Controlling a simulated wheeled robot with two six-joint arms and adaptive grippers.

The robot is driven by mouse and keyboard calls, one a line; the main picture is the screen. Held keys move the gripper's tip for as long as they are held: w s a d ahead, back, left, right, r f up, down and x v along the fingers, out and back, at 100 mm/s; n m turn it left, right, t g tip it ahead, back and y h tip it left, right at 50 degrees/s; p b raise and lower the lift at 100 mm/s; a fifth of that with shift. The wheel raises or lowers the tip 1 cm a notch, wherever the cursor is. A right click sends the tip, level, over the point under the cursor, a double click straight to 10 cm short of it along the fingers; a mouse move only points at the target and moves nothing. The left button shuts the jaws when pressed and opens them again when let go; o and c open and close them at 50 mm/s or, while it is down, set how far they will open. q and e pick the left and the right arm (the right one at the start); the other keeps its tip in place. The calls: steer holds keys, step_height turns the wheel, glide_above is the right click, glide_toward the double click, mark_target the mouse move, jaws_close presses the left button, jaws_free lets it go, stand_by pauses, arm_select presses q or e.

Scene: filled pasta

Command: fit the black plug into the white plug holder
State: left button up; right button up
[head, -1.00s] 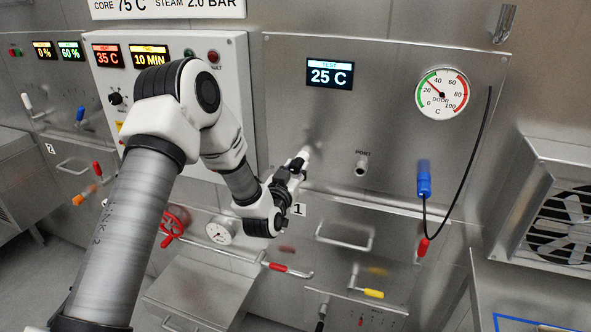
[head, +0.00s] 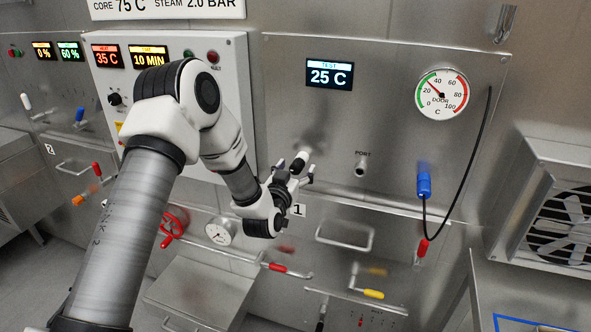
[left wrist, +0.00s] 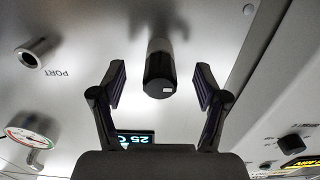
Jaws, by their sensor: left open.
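The black plug (left wrist: 159,66) sticks out from the steel panel as a short dark cylinder with a grey end face, in the left wrist view. It also shows in the head view (head: 300,161), just beyond the fingers. A paler part, perhaps the white plug holder, shows behind it; I cannot tell how deep the plug sits. My left gripper (left wrist: 160,88) is open, with one finger on each side of the plug and a gap to both. In the head view my left gripper (head: 294,180) is at the panel's lower left. My right gripper is out of view.
A metal port tube (head: 361,166) juts from the panel to the right. Below are a drawer handle (head: 344,238) and a red valve wheel (head: 173,224).

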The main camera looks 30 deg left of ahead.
arm_select(q)
steer(key=shift+s, duration=0.1)
stand_by(0.4)
steer(key=v, duration=0.7)
stand_by(0.4)
steer(key=v, duration=0.7)
steer(key=s+d+f+m+g+h, duration=0.1)
steer(key=s+d+f+g, duration=0.2)
steer(key=f, duration=0.4)
steer(key=s+d+f+m+g+h, duration=0.2)
steer(key=s+d+f, duration=0.1)
steer(key=f, duration=0.5)
steer(key=s+d+f+m+g+h, duration=0.1)
steer(key=s+d+f+g, duration=0.25)
steer(key=f, duration=0.35)
steer(key=s+d+f+n+g, duration=0.1)
steer(key=s+f+g, duration=0.3)
steer(key=s, duration=0.4)
steer(key=s+d+f+g, duration=0.1)
steer(key=s+f+g, duration=0.4)
steer(key=s, duration=0.4)
steer(key=shift+s+d+f+n, duration=0.2)
steer(key=shift+s+f+n, duration=0.15)
steer(key=shift+f, duration=0.2)
